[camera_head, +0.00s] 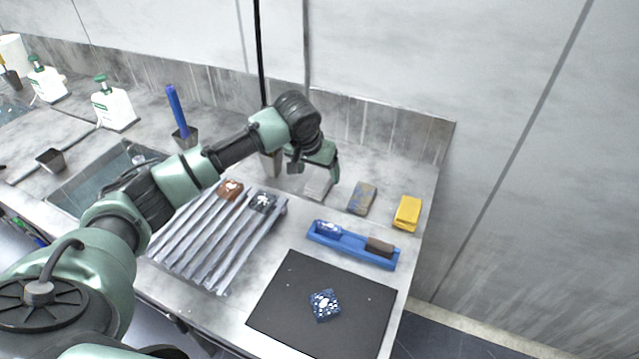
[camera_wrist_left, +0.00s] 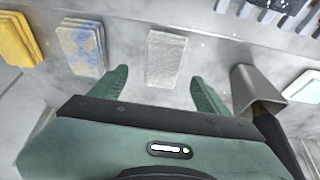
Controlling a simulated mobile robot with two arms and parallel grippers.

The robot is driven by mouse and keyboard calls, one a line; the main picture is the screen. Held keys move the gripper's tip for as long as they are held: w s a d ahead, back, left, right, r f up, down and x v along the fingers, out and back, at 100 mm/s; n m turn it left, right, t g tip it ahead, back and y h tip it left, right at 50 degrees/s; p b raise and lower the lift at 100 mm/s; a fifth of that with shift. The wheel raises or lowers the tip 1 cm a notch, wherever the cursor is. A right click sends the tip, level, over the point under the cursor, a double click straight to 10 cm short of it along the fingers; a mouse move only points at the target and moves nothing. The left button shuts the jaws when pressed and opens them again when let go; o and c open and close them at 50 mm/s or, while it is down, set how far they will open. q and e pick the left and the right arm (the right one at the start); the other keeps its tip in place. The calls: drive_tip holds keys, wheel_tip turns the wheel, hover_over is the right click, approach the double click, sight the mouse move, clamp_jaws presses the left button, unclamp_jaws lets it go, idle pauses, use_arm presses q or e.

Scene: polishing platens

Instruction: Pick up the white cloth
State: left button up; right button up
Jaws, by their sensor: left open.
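The white cloth (camera_head: 319,187), a pale folded rectangle, lies on the grey counter near the back wall, partly hidden by my gripper in the head view. In the left wrist view the white cloth (camera_wrist_left: 166,57) lies between and just beyond my fingertips. My left gripper (camera_head: 314,172) is open over the near side of the cloth, and in the wrist view its two fingers (camera_wrist_left: 159,77) are spread wider than the cloth, with nothing between them gripped. Whether the fingers touch the counter cannot be told. My right gripper is not in view.
A blue-and-tan patterned cloth (camera_head: 362,198) and a yellow cloth (camera_head: 407,213) lie to the right. A metal cup (camera_wrist_left: 243,88) holding a dark handle stands close beside one finger. A ribbed rack (camera_head: 216,243), blue tray (camera_head: 352,243) and black mat (camera_head: 280,305) lie in front.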

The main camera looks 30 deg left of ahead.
sight(319, 179)
use_arm(q)
drive_tip(key=x, duration=0.5)
drive_tip(key=shift+s+a+p, duration=0.1)
drive_tip(key=shift+s+p, duration=0.15)
drive_tip(key=shift+p, duration=0.1)
drive_tip(key=c, duration=1.5)
drive_tip(key=shift+o, duration=0.2)
drive_tip(key=shift+r, duration=0.15)
wheel_tip(319, 179, up, 20)
drive_tip(key=b, duration=0.2)
